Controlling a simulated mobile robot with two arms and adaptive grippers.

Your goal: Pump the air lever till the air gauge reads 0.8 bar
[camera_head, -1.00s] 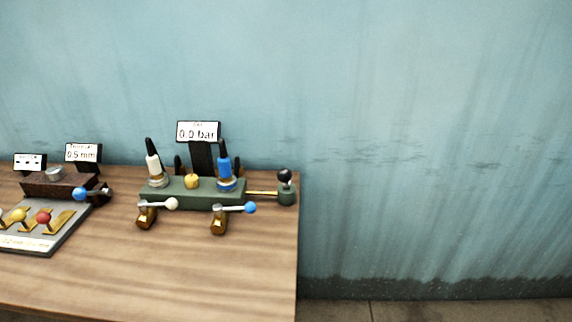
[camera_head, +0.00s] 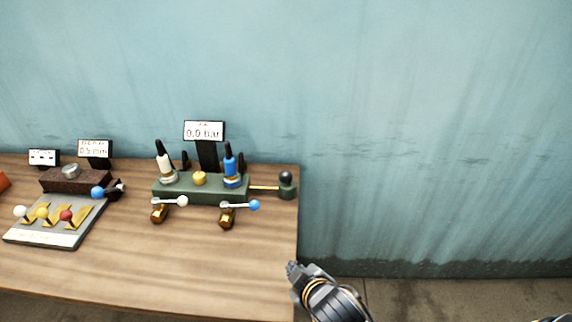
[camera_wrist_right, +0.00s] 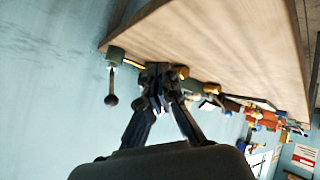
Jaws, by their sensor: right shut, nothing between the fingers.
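The air gauge (camera_head: 204,131) stands at the back of the green manifold block (camera_head: 200,190) and reads 0.0 bar in the head view. The air lever, with a dark ball knob (camera_head: 286,177), stands upright on a green base at the block's right end, joined by a brass rod. In the right wrist view the knob (camera_wrist_right: 111,100) shows at the left, apart from my fingers. My right gripper (camera_head: 292,268) is at the table's front right edge, below and in front of the lever. It also shows in the wrist view (camera_wrist_right: 158,72), shut and empty. My left gripper is out of view.
Two valve handles, white-knobbed (camera_head: 182,201) and blue-knobbed (camera_head: 254,205), stick out in front of the block. A panel with small coloured levers (camera_head: 50,238) lies at left. The wooden table (camera_head: 190,262) is clear in front; its right edge borders open floor.

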